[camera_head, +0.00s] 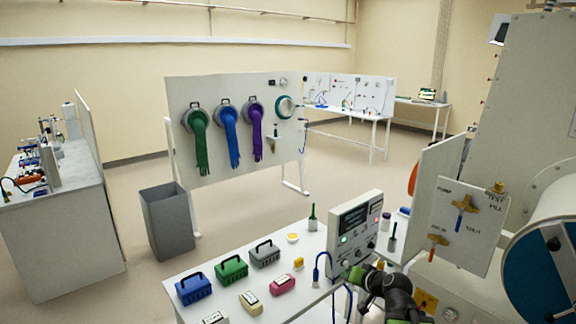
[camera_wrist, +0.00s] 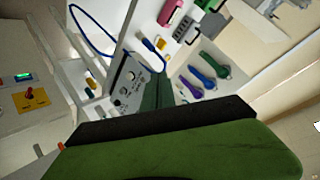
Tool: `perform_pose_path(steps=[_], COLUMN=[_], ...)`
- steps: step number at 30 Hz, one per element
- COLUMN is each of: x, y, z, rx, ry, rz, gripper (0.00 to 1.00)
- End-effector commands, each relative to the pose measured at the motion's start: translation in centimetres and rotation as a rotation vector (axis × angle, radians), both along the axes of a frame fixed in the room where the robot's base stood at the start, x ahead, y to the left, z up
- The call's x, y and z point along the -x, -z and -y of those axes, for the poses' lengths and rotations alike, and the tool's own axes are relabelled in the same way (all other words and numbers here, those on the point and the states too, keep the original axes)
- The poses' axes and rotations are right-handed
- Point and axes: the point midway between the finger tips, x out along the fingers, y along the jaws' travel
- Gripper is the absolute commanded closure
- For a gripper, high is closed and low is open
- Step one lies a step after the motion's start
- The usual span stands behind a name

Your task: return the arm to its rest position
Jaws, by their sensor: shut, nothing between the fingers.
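My arm (camera_head: 398,300) shows at the bottom right of the head view, dark grey with green parts. My gripper (camera_head: 360,276) is just in front of the control box (camera_head: 350,240) on the near table. Whether it touches the box cannot be told. In the wrist view my gripper (camera_wrist: 157,96) fills the lower middle as a green and black shape, with its tips by the knobs of the box's panel (camera_wrist: 128,82). The gripper is shut and holds nothing.
The near table (camera_head: 215,285) carries blue (camera_head: 193,288), green (camera_head: 231,267) and grey (camera_head: 264,253) cases and a blue cable (camera_head: 317,268). A valve panel (camera_head: 462,225) stands right of my arm. A grey bin (camera_head: 167,222) stands on open floor.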

Motion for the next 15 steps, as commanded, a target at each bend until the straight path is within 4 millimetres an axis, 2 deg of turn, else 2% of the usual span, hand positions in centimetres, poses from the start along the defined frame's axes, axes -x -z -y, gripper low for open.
perform_pose_path(steps=[1,3,5,6,8,9,12,15], x=[0.8,2.8,5.1,6.9,9.9,11.5,14.8,16.9], y=[2.3,5.1,7.7,9.4,11.4,11.9,12.8,13.0], z=[-3.8,-8.0,-10.6,-11.6,-11.1,-9.5,-6.5,-4.9], rx=[0.039,0.112,0.191,0.251,0.346,0.391,0.469,0.498], ry=[-0.081,-0.187,-0.269,-0.312,-0.343,-0.332,-0.296,-0.268], rz=[-0.058,-0.161,-0.267,-0.351,-0.495,-0.581,-0.749,-0.856], gripper=[1.0,1.0,1.0,1.0,1.0,1.0,1.0,1.0])
